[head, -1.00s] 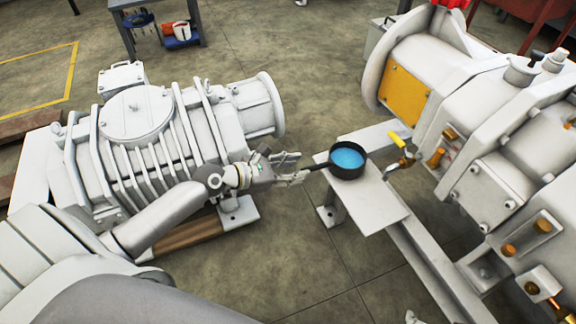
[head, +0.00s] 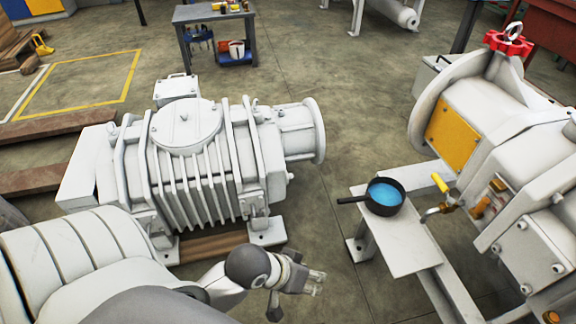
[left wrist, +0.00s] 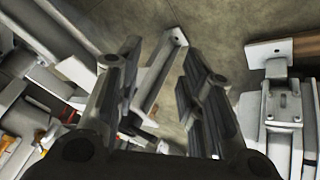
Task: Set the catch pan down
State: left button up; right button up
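The catch pan (head: 384,197) is a small black pan with blue liquid in it and a handle pointing left. It rests upright on the white shelf plate (head: 414,259), beside the pump with the yellow panel. My left gripper (head: 316,284) is below and left of the pan, clear of its handle. In the left wrist view my left gripper (left wrist: 163,75) has its fingers spread with nothing between them. The pan cannot be made out in the left wrist view. My right gripper is not in view.
A valve with a yellow handle (head: 440,183) stands just right of the pan. A large white pump (head: 190,165) stands on the floor at left. A grey cart (head: 214,15) is at the back. Bare floor lies between the two pumps.

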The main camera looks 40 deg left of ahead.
pick_arm(q)
jog(key=s+a+m+y, duration=0.1)
jog(key=m, duration=0.1)
jog(key=s+a+r+m+y, duration=0.1)
jog(key=s, duration=0.1)
jog(key=shift+s+a+m+g, duration=0.25)
jog(key=shift+a+m+g, duration=0.1)
jog(key=shift+m+g, duration=0.05)
jog(key=shift+w, duration=0.1)
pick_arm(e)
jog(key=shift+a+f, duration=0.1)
